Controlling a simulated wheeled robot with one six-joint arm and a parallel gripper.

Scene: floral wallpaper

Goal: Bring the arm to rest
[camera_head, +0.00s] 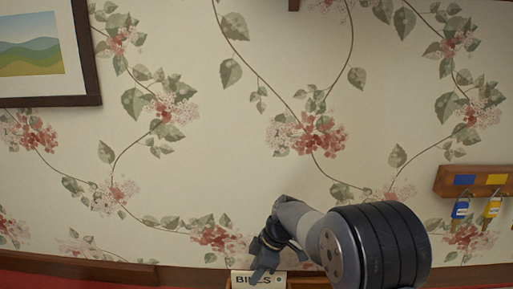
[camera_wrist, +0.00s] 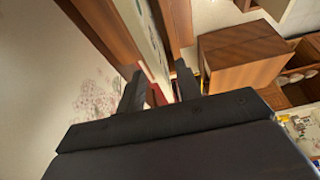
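In the head view my arm reaches in from the lower right, bent, and my gripper (camera_head: 265,255) points down at the lower middle. It is in front of the wall, just over a small white plate lettered "BILLS" (camera_head: 240,280), and hides part of the lettering. I cannot tell whether it touches the plate.
A key rack (camera_head: 446,184) with blue and yellow tags hangs on the floral wall at right. A framed landscape picture (camera_head: 92,50) hangs at upper left. The wrist view shows a wooden box-like piece (camera_wrist: 240,55) and shelves (camera_wrist: 297,92) at right.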

